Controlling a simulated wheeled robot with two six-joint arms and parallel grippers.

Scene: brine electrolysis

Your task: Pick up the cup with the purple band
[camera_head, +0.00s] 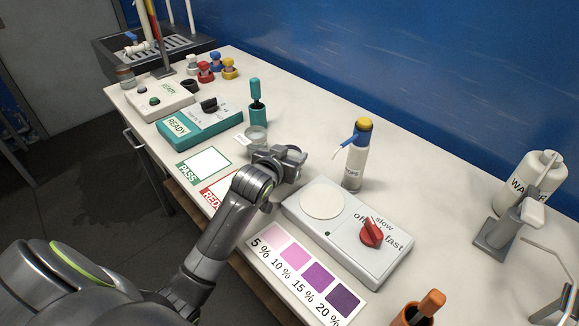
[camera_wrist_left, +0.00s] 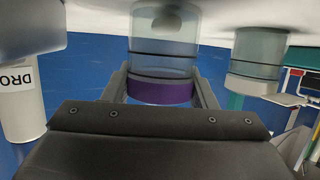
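The cup with the purple band (camera_wrist_left: 160,92) shows in the left wrist view, which is upside down. It is clear, with dark lines and the purple band near its rim. My left gripper (camera_wrist_left: 161,88) has one finger on each side of the band, close against the cup. I cannot tell whether the fingers press on it. In the head view my left gripper (camera_head: 292,158) is low over the table, and I cannot make out the banded cup there. A second clear cup (camera_head: 256,136), without purple, stands just beyond; it also shows in the wrist view (camera_wrist_left: 258,60). My right gripper is out of view.
A dropper bottle (camera_head: 354,165) stands right of the gripper. A stirrer plate (camera_head: 323,204) with a red knob and a purple colour chart (camera_head: 305,275) lie nearer. A teal device (camera_head: 200,124) and a teal-handled tool (camera_head: 257,105) are left.

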